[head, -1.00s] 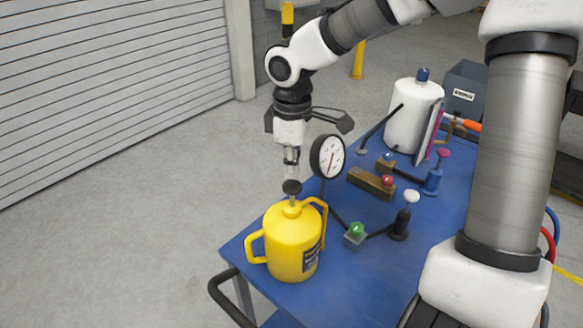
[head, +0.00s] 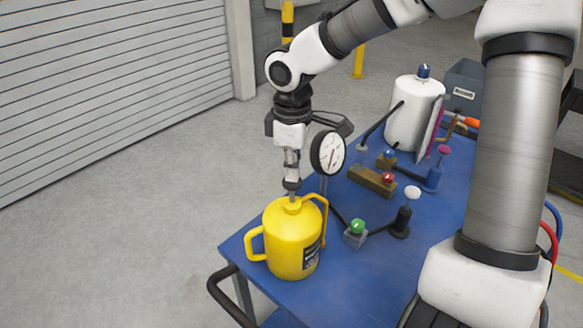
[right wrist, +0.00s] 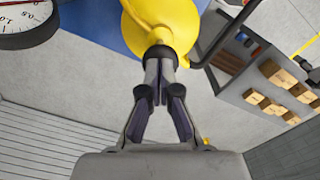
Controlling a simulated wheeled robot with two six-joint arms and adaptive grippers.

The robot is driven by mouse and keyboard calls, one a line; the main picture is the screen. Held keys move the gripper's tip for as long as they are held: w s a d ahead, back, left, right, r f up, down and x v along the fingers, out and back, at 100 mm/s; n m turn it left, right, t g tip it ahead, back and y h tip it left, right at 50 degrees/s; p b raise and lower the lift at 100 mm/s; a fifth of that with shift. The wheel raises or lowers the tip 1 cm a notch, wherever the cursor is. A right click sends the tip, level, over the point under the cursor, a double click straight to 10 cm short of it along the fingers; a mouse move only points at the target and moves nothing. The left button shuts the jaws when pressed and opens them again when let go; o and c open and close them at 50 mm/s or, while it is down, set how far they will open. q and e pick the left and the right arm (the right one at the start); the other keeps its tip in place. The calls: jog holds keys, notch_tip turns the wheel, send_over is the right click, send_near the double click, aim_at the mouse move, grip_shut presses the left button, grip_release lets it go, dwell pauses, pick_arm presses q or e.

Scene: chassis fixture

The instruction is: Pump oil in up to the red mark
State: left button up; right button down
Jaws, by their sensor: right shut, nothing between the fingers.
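A yellow oil can (head: 290,240) with a pump rod and dark knob on top stands at the near left corner of the blue cart. My right gripper (head: 291,180) is above the can, pointing down, its fingertips at the knob. In the right wrist view the shut fingers (right wrist: 158,92) meet at the dark knob (right wrist: 160,54), with nothing between them. A round dial gauge (head: 328,153) stands right behind the can; its face is partly in the wrist view (right wrist: 25,20). My left gripper is out of view.
On the blue cart top (head: 350,275) are a green button (head: 357,227), a white-knobbed lever (head: 405,215), a wooden block (head: 371,181) and a white tank (head: 412,115). A grey bin (head: 465,85) is at the back. The cart's left side faces open floor.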

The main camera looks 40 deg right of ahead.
jog(key=shift+s+f+b, duration=0.1)
jog(key=shift+f+b, duration=0.9)
jog(key=shift+f, duration=0.75)
notch_tip(320, 180, up, 4)
jog(key=p, duration=0.4)
jog(key=shift+r, duration=0.2)
jog(key=shift+f, duration=0.25)
jog(key=shift+f+b, duration=1.35)
jog(key=shift+f, duration=0.6)
notch_tip(320, 180, up, 4)
jog(key=p, duration=0.4)
jog(key=shift+r, duration=0.2)
jog(key=shift+f, duration=0.15)
